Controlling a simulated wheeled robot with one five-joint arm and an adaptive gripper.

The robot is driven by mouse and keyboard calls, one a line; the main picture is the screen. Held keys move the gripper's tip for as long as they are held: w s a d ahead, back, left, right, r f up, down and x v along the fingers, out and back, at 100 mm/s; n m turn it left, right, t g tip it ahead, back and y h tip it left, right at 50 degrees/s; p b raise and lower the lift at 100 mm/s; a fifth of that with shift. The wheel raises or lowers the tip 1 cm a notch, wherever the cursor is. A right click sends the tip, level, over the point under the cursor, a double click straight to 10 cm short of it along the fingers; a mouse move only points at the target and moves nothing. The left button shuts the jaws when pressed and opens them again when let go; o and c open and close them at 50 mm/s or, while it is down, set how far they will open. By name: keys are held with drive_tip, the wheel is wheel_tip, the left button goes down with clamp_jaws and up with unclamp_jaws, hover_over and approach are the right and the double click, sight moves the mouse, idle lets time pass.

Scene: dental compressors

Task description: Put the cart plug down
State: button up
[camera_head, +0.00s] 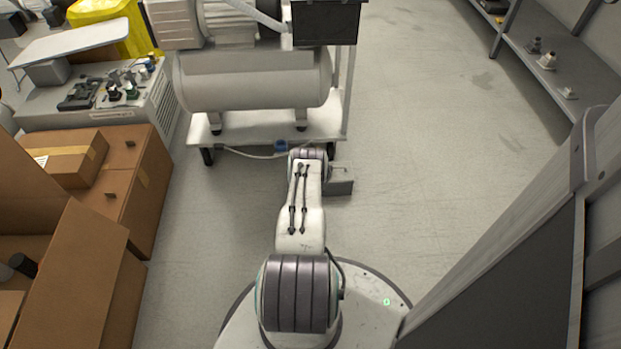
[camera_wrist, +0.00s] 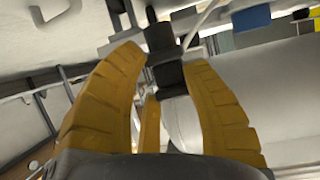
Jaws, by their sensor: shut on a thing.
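My gripper (camera_wrist: 162,58) shows in the wrist view with its orange ridged fingers closed around a dark, blocky plug (camera_wrist: 168,78), which I take to be the cart plug. The plug sits between the fingertips, and a second dark block shows just beyond it. In the head view my arm reaches toward the near edge of the white compressor cart (camera_head: 240,130), and the arm's end hides the gripper and the held plug. A pale cable (camera_head: 240,154) runs along the cart's near edge to a small blue piece (camera_head: 281,146) beside my arm.
A compressor with a grey tank (camera_head: 250,80) stands on the cart. Cardboard boxes (camera_head: 150,190) are at the left, near a grey unit (camera_head: 140,110) bearing small parts. A shelf (camera_head: 545,75) stands at the right. Open floor (camera_head: 430,120) lies right of the cart.

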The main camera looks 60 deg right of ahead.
drive_tip(key=shift+w+d, duration=0.1)
drive_tip(key=shift+d, duration=0.15)
drive_tip(key=shift+d+f+b, duration=0.1)
drive_tip(key=shift+f+b, duration=0.3)
drive_tip(key=shift+b, duration=0.1)
wheel_tip(320, 180, down, 7)
drive_tip(key=b, duration=0.7)
drive_tip(key=shift+f+b, duration=0.65)
drive_tip(key=shift+f, duration=0.35)
drive_tip(key=shift+f, duration=0.1)
drive_tip(key=o, duration=1.1)
drive_tip(key=shift+o, duration=0.2)
drive_tip(key=shift+w, duration=0.1)
